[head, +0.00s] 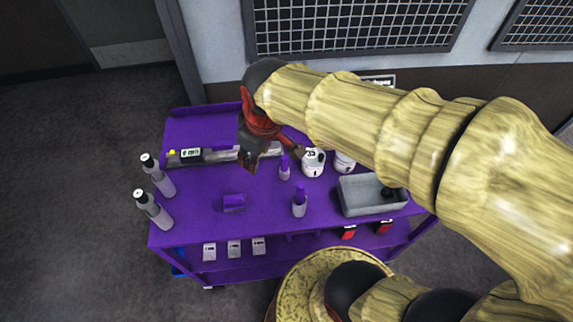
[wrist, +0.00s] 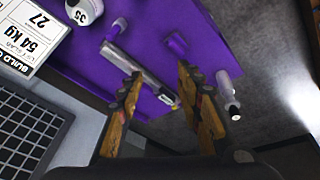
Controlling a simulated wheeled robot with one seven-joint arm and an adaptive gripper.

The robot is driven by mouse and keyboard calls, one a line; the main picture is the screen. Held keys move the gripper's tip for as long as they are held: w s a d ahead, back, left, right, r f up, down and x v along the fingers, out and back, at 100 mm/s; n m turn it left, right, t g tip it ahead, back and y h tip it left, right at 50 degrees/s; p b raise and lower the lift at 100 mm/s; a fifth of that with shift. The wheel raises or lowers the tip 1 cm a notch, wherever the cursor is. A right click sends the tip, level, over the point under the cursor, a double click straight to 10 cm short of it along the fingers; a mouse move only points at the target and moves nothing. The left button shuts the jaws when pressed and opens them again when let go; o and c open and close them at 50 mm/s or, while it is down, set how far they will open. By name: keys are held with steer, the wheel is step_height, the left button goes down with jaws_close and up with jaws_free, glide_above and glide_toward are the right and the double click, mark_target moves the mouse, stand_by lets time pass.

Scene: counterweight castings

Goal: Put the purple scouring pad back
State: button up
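The purple scouring pad (head: 233,202) appears to be the small purple block lying on the purple cart top (head: 265,222), left of centre near the front. A matching small purple block (wrist: 177,42) shows in the wrist view, beyond my fingers. My gripper (head: 272,155) hangs over the back of the cart, farther back than the pad and apart from it. In the wrist view its two fingers (wrist: 165,105) are spread wide with nothing between them. My arm hides part of the cart's back right.
Two grey bottles (head: 158,175) stand at the left edge. Smaller purple-topped bottles (head: 299,205) stand right of the pad. White numbered castings (head: 314,162) and a grey tray (head: 360,197) are farther right. A long grey bar (head: 220,155) lies behind. The front left is fairly clear.

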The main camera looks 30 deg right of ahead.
steer(key=s+d+r+m+t, duration=0.2)
steer(key=s+r+m, duration=0.2)
steer(key=s, duration=0.5)
steer(key=shift+s+d+r+m, duration=0.15)
steer(key=shift+d+r+m, duration=0.25)
steer(key=shift+m, duration=0.1)
step_height(320, 180, down, 8)
steer(key=b, duration=0.8)
